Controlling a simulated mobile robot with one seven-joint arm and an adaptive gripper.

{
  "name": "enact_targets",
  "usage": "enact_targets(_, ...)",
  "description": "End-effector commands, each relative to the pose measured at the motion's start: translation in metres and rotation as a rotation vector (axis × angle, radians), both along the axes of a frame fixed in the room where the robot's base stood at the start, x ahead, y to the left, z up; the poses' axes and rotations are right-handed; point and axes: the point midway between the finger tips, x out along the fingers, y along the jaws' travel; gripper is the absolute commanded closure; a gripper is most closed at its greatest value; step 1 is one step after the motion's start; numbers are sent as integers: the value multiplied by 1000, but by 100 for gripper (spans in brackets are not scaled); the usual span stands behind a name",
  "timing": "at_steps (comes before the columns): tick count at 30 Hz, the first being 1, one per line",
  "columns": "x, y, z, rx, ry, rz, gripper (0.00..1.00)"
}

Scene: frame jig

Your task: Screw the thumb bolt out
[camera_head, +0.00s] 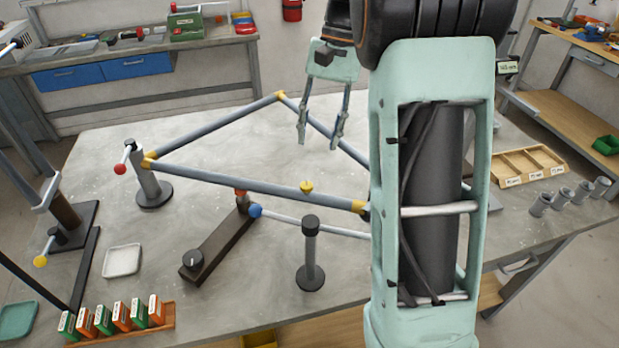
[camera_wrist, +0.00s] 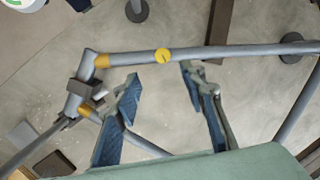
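A yellow thumb bolt (camera_head: 306,187) stands on the near tube of the grey bicycle-like frame (camera_head: 230,184). In the wrist view the yellow bolt head (camera_wrist: 163,55) shows as a round disc on the tube, just beyond and between my fingertips. My gripper (camera_head: 320,138) is open and empty, with its fingers pointing down above the frame, behind the bolt in the head view. The wrist view shows the gripper's two fingers (camera_wrist: 158,82) spread wide apart, not touching the bolt. How deep the bolt sits in the tube cannot be told.
A post with a red-knobbed clamp (camera_head: 120,168) holds the frame's left corner. A brown arm with a blue knob (camera_head: 255,210) and a black-topped post (camera_head: 311,250) stand nearby. A row of small boxes (camera_head: 115,318) and a white dish (camera_head: 122,261) lie at front left.

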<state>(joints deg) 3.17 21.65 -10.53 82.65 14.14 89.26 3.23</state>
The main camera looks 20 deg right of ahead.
Motion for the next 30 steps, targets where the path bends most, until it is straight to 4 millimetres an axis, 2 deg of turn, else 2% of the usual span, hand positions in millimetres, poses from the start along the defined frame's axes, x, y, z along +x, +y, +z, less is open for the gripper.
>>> enact_targets(6, 8, -7, -4, -17, 133, -376, 62)
enact_targets(12, 11, -10, -3, -33, 206, -564, 62)
enact_targets(16, 11, -9, -5, -36, 219, -600, 62)
enact_targets(20, 9, -5, -16, -36, 221, -602, 62)
enact_targets(30, -5, 14, -72, -36, 220, -600, 62)
